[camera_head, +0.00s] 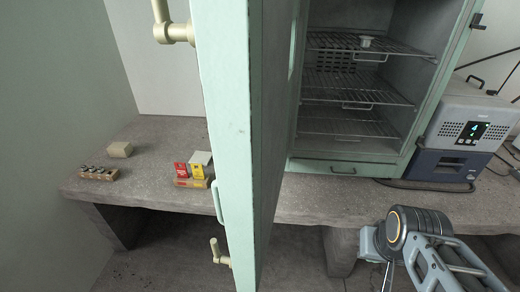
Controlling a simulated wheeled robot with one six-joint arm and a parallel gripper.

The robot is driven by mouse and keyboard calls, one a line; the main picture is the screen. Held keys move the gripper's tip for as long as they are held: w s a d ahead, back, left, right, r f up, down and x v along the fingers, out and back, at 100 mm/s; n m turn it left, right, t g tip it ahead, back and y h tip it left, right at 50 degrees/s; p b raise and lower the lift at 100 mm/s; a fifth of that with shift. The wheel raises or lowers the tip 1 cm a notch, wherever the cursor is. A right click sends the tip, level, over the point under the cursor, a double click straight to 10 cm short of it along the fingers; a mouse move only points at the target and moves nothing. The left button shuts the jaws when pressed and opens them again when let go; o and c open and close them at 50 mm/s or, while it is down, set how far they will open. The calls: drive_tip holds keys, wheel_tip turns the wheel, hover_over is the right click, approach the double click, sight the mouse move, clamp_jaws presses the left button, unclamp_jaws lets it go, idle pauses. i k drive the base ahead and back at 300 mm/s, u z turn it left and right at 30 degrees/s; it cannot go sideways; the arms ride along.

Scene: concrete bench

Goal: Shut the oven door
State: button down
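The oven (418,135) is a tall pale green cabinet on the bench, with its inside showing. Its door (228,120) stands wide open and swings out toward me, seen nearly edge-on. A slim handle (217,202) is on the door's left-facing side, with cream latch fittings above and below it. Inside the oven are several wire shelves (350,95), and a small white object (366,41) sits on the top one. Part of my arm shows at the lower right, apart from the door. My gripper's fingers cannot be made out.
A grey-and-blue device (458,135) with a lit display stands right of the oven. Red and yellow boxes (190,172), a beige block (119,149) and a rack of small vials (98,173) sit on the concrete bench (150,190) left of the door.

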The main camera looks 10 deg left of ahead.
sight(246, 50)
drive_tip(key=z, duration=1.85)
drive_tip(key=k, duration=1.6)
drive_tip(key=u, duration=1.65)
drive_tip(key=i, duration=0.4)
drive_tip(key=z, duration=0.25)
drive_tip(key=k, duration=0.3)
drive_tip(key=u, duration=0.6)
drive_tip(key=i, duration=0.3)
drive_tip(key=u, duration=1.35)
